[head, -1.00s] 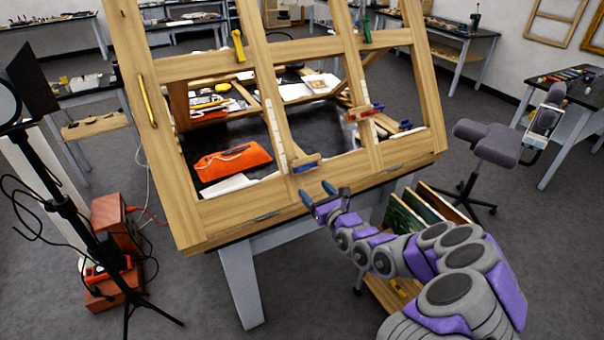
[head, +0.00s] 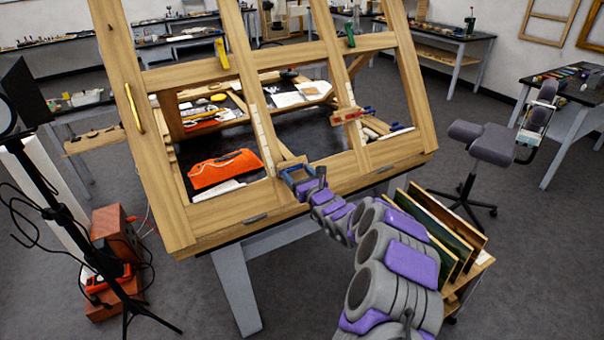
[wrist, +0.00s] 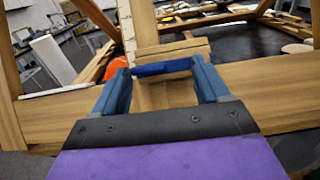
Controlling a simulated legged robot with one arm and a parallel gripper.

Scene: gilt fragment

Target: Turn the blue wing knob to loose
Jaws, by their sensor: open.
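The blue wing knob (wrist: 162,68) shows in the wrist view as a blue bar lying crosswise on a wooden block of the frame. My gripper (wrist: 161,74) is open, with one blue finger at each end of the bar. The fingertips are level with the knob; I cannot tell whether they touch it. In the head view my gripper (head: 296,171) is at the lower rail of the tilted wooden frame (head: 230,215), and the knob there is hard to tell from the fingers.
A red knob (head: 348,116) sits to the right on the frame. A yellow one (head: 221,53) and a green one (head: 350,37) are higher up. An orange pouch (head: 224,168) lies behind the frame. A rack of panels (head: 440,235) stands at the lower right.

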